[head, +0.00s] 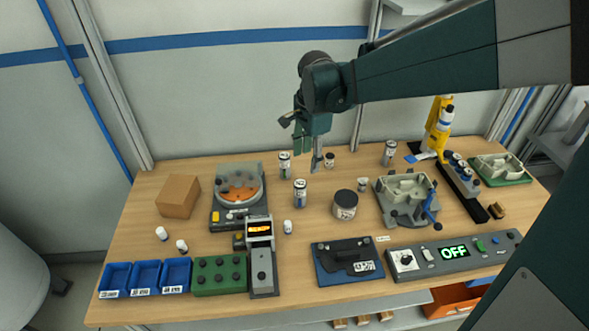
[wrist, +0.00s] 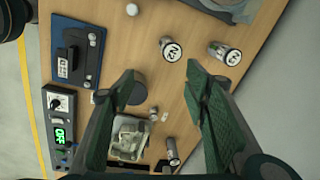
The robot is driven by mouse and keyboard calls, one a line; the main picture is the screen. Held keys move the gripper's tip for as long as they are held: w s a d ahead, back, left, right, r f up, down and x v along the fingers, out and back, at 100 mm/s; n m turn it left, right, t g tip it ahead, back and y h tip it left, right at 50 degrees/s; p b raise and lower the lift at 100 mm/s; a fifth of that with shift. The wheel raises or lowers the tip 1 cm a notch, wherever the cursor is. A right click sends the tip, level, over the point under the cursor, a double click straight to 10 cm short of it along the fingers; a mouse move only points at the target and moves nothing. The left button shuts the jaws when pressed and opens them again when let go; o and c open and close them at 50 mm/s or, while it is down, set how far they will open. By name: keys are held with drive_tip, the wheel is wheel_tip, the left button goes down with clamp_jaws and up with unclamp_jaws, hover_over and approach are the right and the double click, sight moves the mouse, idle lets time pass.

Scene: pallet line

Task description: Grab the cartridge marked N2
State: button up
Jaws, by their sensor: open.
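Several white-and-dark labelled cartridges stand on the table. One (head: 300,193) is near the middle, and it also shows in the wrist view (wrist: 171,49). Another (head: 285,164) is behind it to the left, also in the wrist view (wrist: 225,53). A third (head: 390,153) is at the back right, also in the wrist view (wrist: 172,152). The markings are too small for me to tell which is N2. My gripper (head: 309,158) hangs over the back middle of the table, near the first two cartridges. In the wrist view its jaws (wrist: 161,76) are apart with nothing between them.
A dark lidded jar (head: 345,204) and small vial (head: 363,185) stand right of the middle cartridge. A grey fixture (head: 405,190) is further right. A round-topped device (head: 238,190) and cardboard box (head: 178,196) are left. Blue bins (head: 146,278) and a control panel (head: 455,255) line the front.

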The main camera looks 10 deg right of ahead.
sight(299, 183)
drive_tip(key=w+f+m, duration=0.1)
drive_tip(key=f, duration=0.3)
drive_tip(key=w+a+f+m+p, duration=0.1)
drive_tip(key=f, duration=0.4)
drive_tip(key=w+a+f+g+p, duration=0.1)
drive_tip(key=w+f, duration=0.1)
drive_tip(key=f, duration=0.3)
drive_tip(key=shift+w+a+f+m, duration=0.1)
drive_tip(key=shift+f+m, duration=0.15)
drive_tip(key=shift+m, duration=0.15)
drive_tip(key=shift+f, duration=1.3)
drive_tip(key=shift+f, duration=2.6)
drive_tip(key=c, duration=1.1)
